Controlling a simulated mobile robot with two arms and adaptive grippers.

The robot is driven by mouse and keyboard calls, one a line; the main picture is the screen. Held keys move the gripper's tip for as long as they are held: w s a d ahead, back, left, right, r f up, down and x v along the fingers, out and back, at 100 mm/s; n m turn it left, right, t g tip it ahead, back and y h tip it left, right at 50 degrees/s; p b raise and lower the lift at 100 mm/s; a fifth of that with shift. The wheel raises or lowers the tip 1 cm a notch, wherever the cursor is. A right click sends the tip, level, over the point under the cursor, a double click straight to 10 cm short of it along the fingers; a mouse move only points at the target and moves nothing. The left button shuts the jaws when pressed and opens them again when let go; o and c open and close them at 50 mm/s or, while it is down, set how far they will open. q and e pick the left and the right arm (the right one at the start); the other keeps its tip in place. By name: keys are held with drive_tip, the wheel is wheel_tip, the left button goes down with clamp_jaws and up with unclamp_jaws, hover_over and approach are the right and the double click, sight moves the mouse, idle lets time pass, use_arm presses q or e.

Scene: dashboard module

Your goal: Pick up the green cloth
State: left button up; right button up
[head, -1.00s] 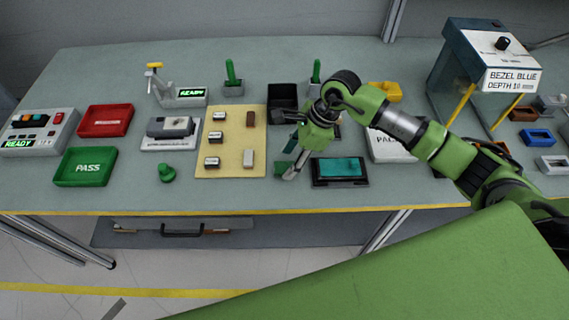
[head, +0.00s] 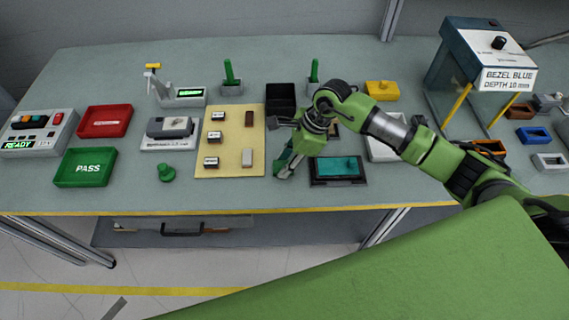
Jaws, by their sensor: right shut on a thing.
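The green cloth (head: 280,164) is a small dark green patch on the table, between the beige mat and the black-framed module with a teal face (head: 336,168). My right gripper (head: 284,172) points down at the cloth and is shut on it, low at the table surface. The fingers and wrist hide part of the cloth, and I cannot tell whether it is clear of the table. My left gripper is out of view.
The beige mat (head: 231,165) with several small blocks lies left of the gripper. A black bin (head: 281,94) stands behind it. A green PASS tray (head: 85,167), a red tray (head: 104,121) and a green knob (head: 166,172) are farther left. The table's front edge is close.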

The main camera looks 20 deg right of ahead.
drive_tip(key=shift+r+b, duration=0.5)
drive_tip(key=shift+b, duration=0.05)
drive_tip(key=shift+w+r+b, duration=0.1)
drive_tip(key=shift+r+b, duration=0.55)
drive_tip(key=shift+r, duration=0.05)
drive_tip(key=s+a+r+b, duration=0.5)
drive_tip(key=s+a+r, duration=0.2)
drive_tip(key=s+r, duration=0.3)
drive_tip(key=shift+s+r, duration=0.25)
drive_tip(key=shift+s, duration=0.95)
drive_tip(key=shift+o, duration=1)
drive_tip(key=shift+c, duration=1.3)
drive_tip(key=shift+w, duration=0.15)
